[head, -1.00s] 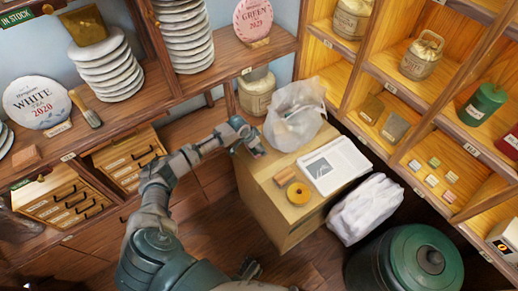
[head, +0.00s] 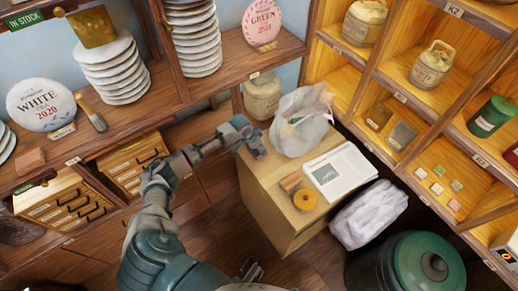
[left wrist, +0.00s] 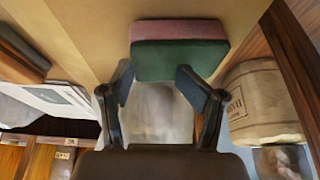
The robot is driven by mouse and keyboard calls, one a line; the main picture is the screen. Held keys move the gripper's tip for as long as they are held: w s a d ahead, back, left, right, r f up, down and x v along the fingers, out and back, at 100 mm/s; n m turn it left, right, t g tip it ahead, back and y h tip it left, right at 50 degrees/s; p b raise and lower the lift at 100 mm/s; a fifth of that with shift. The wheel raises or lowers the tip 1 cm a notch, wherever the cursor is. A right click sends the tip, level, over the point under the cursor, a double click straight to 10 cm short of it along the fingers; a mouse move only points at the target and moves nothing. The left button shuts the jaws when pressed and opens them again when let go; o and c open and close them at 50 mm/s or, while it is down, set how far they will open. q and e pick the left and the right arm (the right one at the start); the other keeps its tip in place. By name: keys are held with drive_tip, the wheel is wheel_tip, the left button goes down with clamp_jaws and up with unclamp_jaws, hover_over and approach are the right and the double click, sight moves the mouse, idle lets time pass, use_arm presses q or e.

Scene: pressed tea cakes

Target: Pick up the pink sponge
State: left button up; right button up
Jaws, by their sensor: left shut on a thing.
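The pink sponge (left wrist: 180,32) shows in the left wrist view as a block with a pink layer and a green layer. My left gripper (left wrist: 155,78) is shut on it, with the sponge at its fingertips. In the head view, my left gripper (head: 252,148) is at the left back edge of the wooden cabinet top (head: 268,205). The sponge (head: 259,154) shows there only as a small pinkish patch at the fingertips. A dark part at the bottom of the head view looks like my right gripper (head: 250,270); its jaws are unclear.
A clear plastic bag (head: 300,125), a printed sheet (head: 340,172), a yellow tape roll (head: 305,200) and a small wooden block (head: 290,182) are on the cabinet. A wrapped jar (head: 262,97) stands behind. Shelves rise at right; a green bin (head: 425,262) stands below.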

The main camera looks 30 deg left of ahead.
use_arm(q)
drive_tip(key=s+d, duration=0.1)
drive_tip(key=s+d+r+p, duration=0.1)
drive_tip(key=s, duration=0.1)
drive_tip(key=shift+d, duration=0.3)
clamp_jaws()
drive_tip(key=s+d, duration=0.2)
drive_tip(key=s, duration=0.1)
drive_tip(key=s+d+r+p, duration=0.1)
drive_tip(key=s+d, duration=0.1)
drive_tip(key=s+d+p, duration=0.1)
drive_tip(key=s+d, duration=0.2)
drive_tip(key=shift+s+d+r, duration=0.1)
drive_tip(key=shift+s+r, duration=0.1)
drive_tip(key=shift+s, duration=0.4)
drive_tip(key=shift+s+f, duration=0.1)
drive_tip(key=shift+s, duration=0.05)
use_arm(e)
wheel_tip(320, 180, down, 9)
drive_tip(key=shift+s+f, duration=0.15)
drive_tip(key=shift+s, duration=0.3)
use_arm(q)
drive_tip(key=shift+d, duration=0.1)
use_arm(e)
drive_tip(key=shift+d, duration=0.15)
